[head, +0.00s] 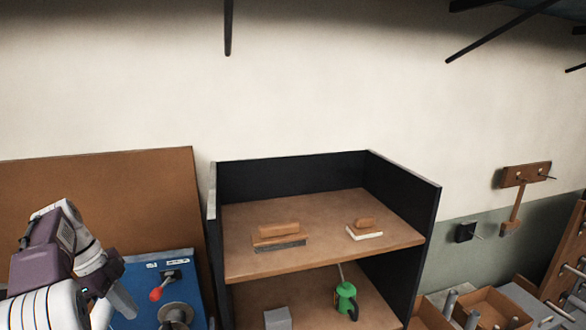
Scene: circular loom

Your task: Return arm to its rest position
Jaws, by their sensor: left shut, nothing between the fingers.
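My left arm comes in from the lower left of the head view. Its gripper (122,302) is shut and empty, pointing down and to the right. I cannot tell whether the gripper touches the panel's edge. My right arm and gripper do not show.
A dark-sided shelf (293,178) holds two brushes (279,236) (365,228) on top. A green oil can (346,300) and a grey block (277,318) are below. A brown board (100,205) leans behind my arm. Wooden bins (490,302) stand at lower right.

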